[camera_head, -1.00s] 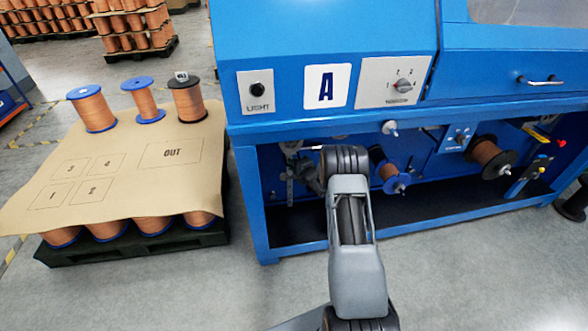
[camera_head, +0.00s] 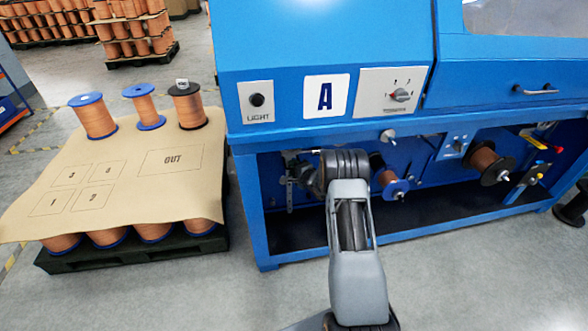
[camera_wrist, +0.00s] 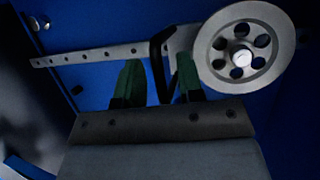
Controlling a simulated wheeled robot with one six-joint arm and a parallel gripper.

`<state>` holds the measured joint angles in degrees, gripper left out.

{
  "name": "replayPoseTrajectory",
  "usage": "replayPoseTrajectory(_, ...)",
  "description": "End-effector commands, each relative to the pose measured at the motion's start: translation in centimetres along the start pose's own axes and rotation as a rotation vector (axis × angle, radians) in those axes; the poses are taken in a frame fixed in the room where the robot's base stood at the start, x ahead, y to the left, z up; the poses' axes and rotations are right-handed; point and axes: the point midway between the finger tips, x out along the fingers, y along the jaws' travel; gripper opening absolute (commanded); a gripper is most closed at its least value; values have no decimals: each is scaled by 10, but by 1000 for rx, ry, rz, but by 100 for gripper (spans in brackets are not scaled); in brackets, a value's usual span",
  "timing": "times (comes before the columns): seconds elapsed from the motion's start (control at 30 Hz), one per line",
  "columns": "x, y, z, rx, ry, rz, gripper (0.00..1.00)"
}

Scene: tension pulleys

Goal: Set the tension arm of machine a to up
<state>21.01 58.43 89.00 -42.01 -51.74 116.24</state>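Machine a (camera_head: 300,50) is the blue cabinet with an "A" label (camera_head: 326,96) on its front. In the wrist view its tension arm (camera_wrist: 95,56) is a flat grey bar with holes, lying nearly level and rising slightly to the right. A grey pulley wheel (camera_wrist: 218,62) with round holes sits at its right end. A black handle (camera_wrist: 160,65) stands out from the bar. My gripper (camera_wrist: 158,85) has its two green fingers on either side of the handle, with small gaps seeming to show. In the head view my wrist hides the gripper and most of the tension arm.
The lower bay holds a blue-flanged spool (camera_head: 395,185) and a black-flanged copper spool (camera_head: 488,163) right of my wrist. A rotary knob (camera_head: 400,95) is on the front panel. A paper-covered pallet (camera_head: 130,170) with spools stands at left. Grey floor is clear in front.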

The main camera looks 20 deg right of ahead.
Motion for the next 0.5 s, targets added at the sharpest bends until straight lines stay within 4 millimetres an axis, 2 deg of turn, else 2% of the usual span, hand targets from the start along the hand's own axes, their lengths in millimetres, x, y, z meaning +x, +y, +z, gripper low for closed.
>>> replayPoseTrajectory(0.13,-3,0,0,1,0,1,34)
replayPoseTrajectory(0.23,-12,-1,-1,2,2,2,34)
replayPoseTrajectory(0.5,-66,-2,-1,2,3,2,34)
